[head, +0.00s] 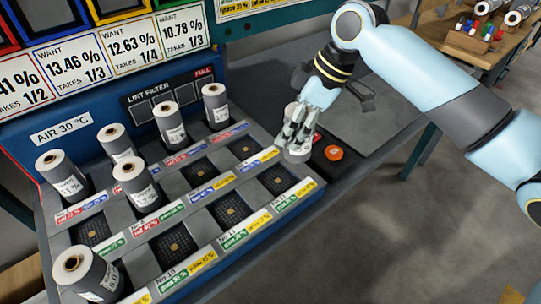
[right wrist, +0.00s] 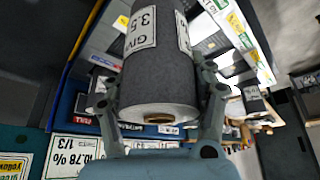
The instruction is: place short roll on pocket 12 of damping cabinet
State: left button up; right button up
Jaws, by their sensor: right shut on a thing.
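My right gripper (head: 297,143) is over the right edge of the damping cabinet (head: 312,188). In the right wrist view, its fingers (right wrist: 160,98) are shut on a grey roll (right wrist: 160,75) with a white label and a pale end with a brown core. My left gripper is not in view.
Several grey rolls stand in other pockets, such as a back roll (head: 215,108) and a front left roll (head: 90,275). An orange knob (head: 334,153) sits right of the cabinet. A grey work surface (head: 372,120) lies behind it. A lint filter panel (head: 165,95) rises at the back.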

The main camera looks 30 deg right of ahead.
jog(key=a+f, duration=0.1)
jog(key=f, duration=0.1)
jog(key=a+f, duration=0.3)
jog(key=f, duration=0.1)
jog(key=shift+w+a+f+p, duration=0.15)
jog(key=shift+w+f+p, duration=0.05)
jog(key=shift+w+p, duration=0.2)
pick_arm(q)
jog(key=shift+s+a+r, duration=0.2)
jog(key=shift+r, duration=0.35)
pick_arm(e)
jog(key=shift+f, duration=0.2)
jog(key=o, duration=1.4)
jog(key=shift+f, duration=0.1)
jog(key=shift+c, duration=0.2)
